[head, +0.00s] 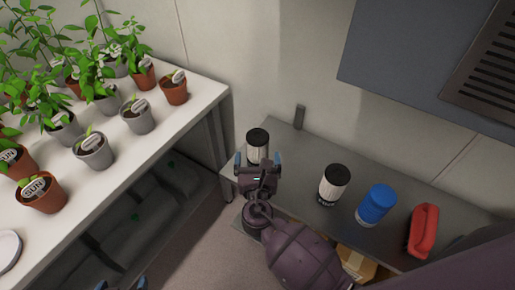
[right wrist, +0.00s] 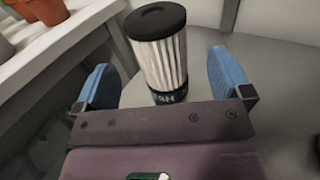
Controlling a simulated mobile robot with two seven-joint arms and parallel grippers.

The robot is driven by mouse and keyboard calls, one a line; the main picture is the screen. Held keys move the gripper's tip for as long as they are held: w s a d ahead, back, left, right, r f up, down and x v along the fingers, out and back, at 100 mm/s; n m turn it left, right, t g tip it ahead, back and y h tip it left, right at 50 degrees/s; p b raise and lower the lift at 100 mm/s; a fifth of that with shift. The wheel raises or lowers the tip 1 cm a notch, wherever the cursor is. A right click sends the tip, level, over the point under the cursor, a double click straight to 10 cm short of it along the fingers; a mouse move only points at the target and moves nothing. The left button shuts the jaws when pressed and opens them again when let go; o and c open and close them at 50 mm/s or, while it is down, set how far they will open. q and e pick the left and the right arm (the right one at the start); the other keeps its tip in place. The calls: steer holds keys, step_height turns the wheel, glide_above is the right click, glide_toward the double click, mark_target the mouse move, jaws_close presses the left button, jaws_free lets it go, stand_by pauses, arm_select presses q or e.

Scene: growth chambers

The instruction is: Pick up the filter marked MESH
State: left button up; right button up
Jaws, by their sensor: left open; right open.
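A white pleated filter with a black cap (head: 257,139) stands upright on the grey counter. In the right wrist view the filter (right wrist: 166,58) shows a dark base band with letters ending in "SH", partly hidden by my gripper. My right gripper (head: 258,159) is open, its blue fingers on either side of this filter; in the wrist view the gripper (right wrist: 162,68) shows gaps on both sides. A second black-capped white filter (head: 333,185) stands to the right; its label is too small to read. My left gripper (head: 122,285) is at the bottom edge, mostly cut off, and open.
A blue canister (head: 376,205) and a red object (head: 423,231) are farther right on the counter (head: 300,165). A white bench (head: 165,125) with potted plants is at left. A grey cabinet (head: 415,50) hangs above. A cardboard box (head: 355,264) sits below.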

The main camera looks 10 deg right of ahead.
mark_target(257, 142)
steer(key=shift+x, duration=2.9)
steer(key=shift+r, duration=0.1)
steer(key=c, duration=1.1)
steer(key=shift+r, duration=0.15)
